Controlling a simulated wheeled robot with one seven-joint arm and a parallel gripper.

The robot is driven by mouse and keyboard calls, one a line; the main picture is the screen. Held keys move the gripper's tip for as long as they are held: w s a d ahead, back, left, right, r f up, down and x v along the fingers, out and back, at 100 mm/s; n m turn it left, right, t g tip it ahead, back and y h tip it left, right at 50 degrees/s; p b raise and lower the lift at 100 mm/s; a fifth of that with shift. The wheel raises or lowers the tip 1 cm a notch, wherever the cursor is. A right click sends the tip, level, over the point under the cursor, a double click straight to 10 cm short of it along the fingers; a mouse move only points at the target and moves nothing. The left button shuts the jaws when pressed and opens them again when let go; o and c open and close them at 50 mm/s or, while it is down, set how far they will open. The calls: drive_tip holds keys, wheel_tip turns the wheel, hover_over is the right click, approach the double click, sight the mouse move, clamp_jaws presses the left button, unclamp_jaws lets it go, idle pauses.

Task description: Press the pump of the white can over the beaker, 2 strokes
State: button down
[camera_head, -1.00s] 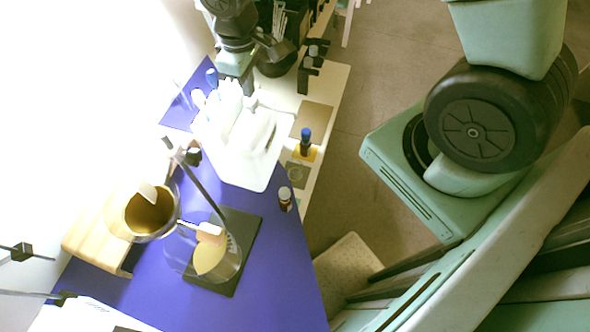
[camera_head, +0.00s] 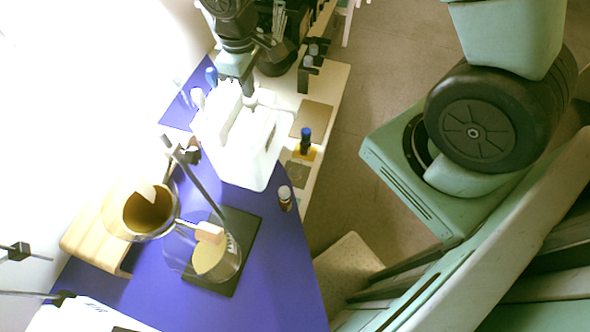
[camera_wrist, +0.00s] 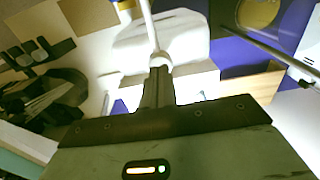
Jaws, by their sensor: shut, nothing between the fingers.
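The white can (camera_head: 228,150) stands upright on the bench, just below my gripper in the head view. Its body also shows in the wrist view (camera_wrist: 185,38). In the wrist view the round white pump head (camera_wrist: 159,62) sits right at my fingertips, and a thin white spout (camera_wrist: 148,22) runs away from it. My gripper (camera_head: 248,90) is shut and empty, pointing down at the top of the can. Its closed fingers also show in the wrist view (camera_wrist: 159,80); whether they touch the pump head is unclear. A glass beaker (camera_head: 215,262) with pale yellow content stands on a black plate.
A round glass vessel with amber content (camera_head: 148,212) sits by a wooden stand (camera_head: 92,245). A slanted metal rod (camera_head: 203,182) rises between the can and the beaker. A small brown bottle (camera_head: 285,197) and a blue-capped bottle (camera_head: 306,140) stand at right.

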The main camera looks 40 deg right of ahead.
drive_tip(key=shift+f+b, duration=0.9)
drive_tip(key=shift+f, duration=0.35)
drive_tip(key=shift+r, duration=0.1)
drive_tip(key=shift+r+p, duration=1.35)
drive_tip(key=shift+r, duration=0.1)
drive_tip(key=shift+f, duration=0.2)
